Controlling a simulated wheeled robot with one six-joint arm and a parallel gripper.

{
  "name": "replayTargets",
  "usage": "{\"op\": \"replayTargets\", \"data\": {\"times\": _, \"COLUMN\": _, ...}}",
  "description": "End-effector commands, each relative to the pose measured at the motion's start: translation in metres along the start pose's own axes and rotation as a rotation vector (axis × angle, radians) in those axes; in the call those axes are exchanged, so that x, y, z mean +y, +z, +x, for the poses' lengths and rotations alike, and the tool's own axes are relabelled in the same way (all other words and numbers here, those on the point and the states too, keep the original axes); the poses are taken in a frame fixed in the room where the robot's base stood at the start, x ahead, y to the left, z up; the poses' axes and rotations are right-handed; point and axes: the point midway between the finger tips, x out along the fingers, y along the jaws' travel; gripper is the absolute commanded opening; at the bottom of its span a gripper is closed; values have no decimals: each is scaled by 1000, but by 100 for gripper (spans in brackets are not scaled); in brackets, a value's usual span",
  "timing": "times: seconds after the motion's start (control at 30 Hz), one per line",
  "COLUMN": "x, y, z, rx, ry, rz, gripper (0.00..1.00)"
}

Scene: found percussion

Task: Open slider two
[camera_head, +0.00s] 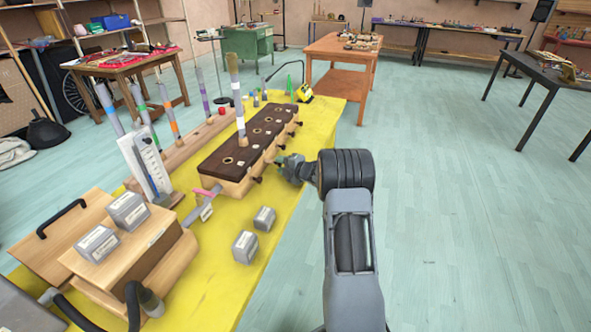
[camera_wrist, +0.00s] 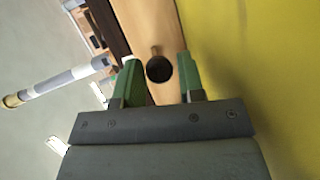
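A long wooden box with a dark brown top (camera_head: 243,134) stands on the yellow table. Round holes run along its top, and several dark slider knobs stick out of its right side, one near its front end (camera_head: 257,180). My gripper (camera_head: 283,163) is at that side, near the middle knobs. In the wrist view my gripper (camera_wrist: 157,62) is open, with green fingers on either side of a dark round knob (camera_wrist: 159,70) on the wooden face (camera_wrist: 150,28). A gap shows on both sides of the knob. I cannot tell which slider is number two.
A banded tube (camera_head: 237,98) stands upright in the box top. More tubes stand in a wooden rack (camera_head: 183,153) to the left. Grey labelled blocks (camera_head: 245,247) sit on the yellow table (camera_head: 205,290) in front.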

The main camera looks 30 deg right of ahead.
Motion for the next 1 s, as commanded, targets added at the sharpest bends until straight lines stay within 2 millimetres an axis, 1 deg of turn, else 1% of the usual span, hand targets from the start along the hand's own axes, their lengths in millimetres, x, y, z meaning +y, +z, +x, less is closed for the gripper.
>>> {"op": "replayTargets", "data": {"times": 0.03, "x": 1, "y": 1, "z": -10, "rx": -4, "ry": 0, "rz": 0, "gripper": 36}}
{"op": "replayTargets", "data": {"times": 0.3, "x": 0, "y": 1, "z": -66, "rx": -5, "ry": -1, "rz": 0, "gripper": 36}}
{"op": "replayTargets", "data": {"times": 0.5, "x": 0, "y": 0, "z": -99, "rx": -3, "ry": 0, "rz": 1, "gripper": 36}}
{"op": "replayTargets", "data": {"times": 0.7, "x": 0, "y": 0, "z": -119, "rx": -2, "ry": -1, "rz": 1, "gripper": 36}}
{"op": "replayTargets", "data": {"times": 0.83, "x": 0, "y": 0, "z": -124, "rx": -1, "ry": -1, "rz": 0, "gripper": 36}}
{"op": "replayTargets", "data": {"times": 1.0, "x": 0, "y": 0, "z": -125, "rx": -1, "ry": -1, "rz": 0, "gripper": 36}}
